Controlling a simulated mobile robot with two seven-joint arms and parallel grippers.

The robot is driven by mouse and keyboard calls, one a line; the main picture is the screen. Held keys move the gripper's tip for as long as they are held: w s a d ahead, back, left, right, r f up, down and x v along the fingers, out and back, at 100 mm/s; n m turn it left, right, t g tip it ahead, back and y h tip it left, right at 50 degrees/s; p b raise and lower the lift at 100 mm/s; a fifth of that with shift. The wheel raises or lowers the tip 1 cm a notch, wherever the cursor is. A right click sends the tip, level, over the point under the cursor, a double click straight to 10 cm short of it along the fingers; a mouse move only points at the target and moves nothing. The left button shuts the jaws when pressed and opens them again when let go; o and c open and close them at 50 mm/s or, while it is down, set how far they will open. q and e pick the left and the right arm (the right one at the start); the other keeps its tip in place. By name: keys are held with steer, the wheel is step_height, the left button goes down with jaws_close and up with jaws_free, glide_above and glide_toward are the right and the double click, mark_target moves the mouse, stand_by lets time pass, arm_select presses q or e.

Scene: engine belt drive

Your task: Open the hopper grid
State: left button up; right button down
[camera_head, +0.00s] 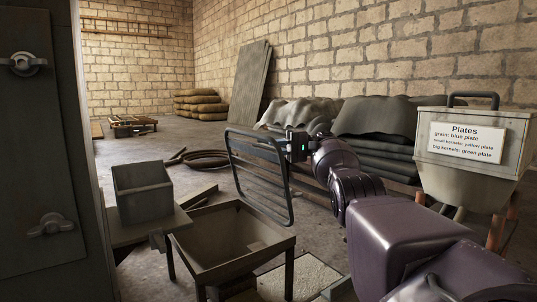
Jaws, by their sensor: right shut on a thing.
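The hopper grid (262,184) is a dark frame with thin bars. It stands steeply tilted, near upright, behind and above the square funnel-shaped hopper (219,270). The hopper's top is uncovered and its inside shows empty. My right gripper (297,146) is shut on the grid's upper right edge, and my right arm reaches in from the lower right. Whether the grid's lower edge touches the hopper's rim I cannot tell. My left gripper is not in view.
A small grey bin (143,197) stands on a ledge left of the hopper. A dark panel with wing knobs (24,64) fills the left edge. A box labelled "Plates" (474,160) stands right of my arm. Sacks (201,104) and tarps lie farther back. Floor behind the hopper is partly clear.

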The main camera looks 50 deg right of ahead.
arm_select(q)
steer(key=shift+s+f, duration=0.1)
arm_select(e)
steer(key=shift+d, duration=0.15)
steer(key=c, duration=1.1)
jaws_free()
arm_select(q)
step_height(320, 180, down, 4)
steer(key=b, duration=0.5)
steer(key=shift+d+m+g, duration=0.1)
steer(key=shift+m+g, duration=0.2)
arm_select(e)
steer(key=v, duration=0.7)
steer(key=shift+s+d, duration=0.15)
steer(key=shift+s, duration=0.05)
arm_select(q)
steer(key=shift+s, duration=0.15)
